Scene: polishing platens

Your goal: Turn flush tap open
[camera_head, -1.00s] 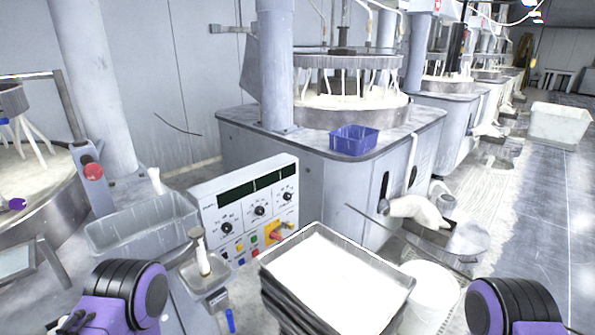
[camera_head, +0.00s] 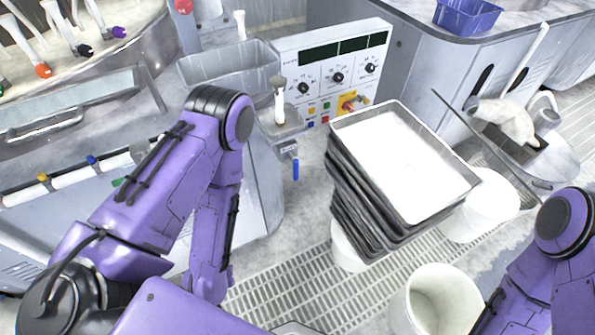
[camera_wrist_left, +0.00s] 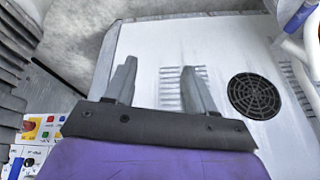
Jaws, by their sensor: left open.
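The flush tap (camera_head: 288,150) is a small metal valve with a blue lever (camera_head: 295,170). It is on the side of the grey machine, below the small tray with the white-handled brush. The lever hangs downward. My left gripper (camera_wrist_left: 160,82) shows in the left wrist view, open and empty, with its two grey fingers apart before a white vented panel (camera_wrist_left: 150,45). In the head view my left forearm hangs left of the tap, and the gripper itself is not visible.
A stack of dark trays (camera_head: 370,195) stands right of the tap, near it. White buckets (camera_head: 436,300) stand on and around the floor grating (camera_head: 285,290). The control panel (camera_head: 330,65) is above. Open floor lies below the tap.

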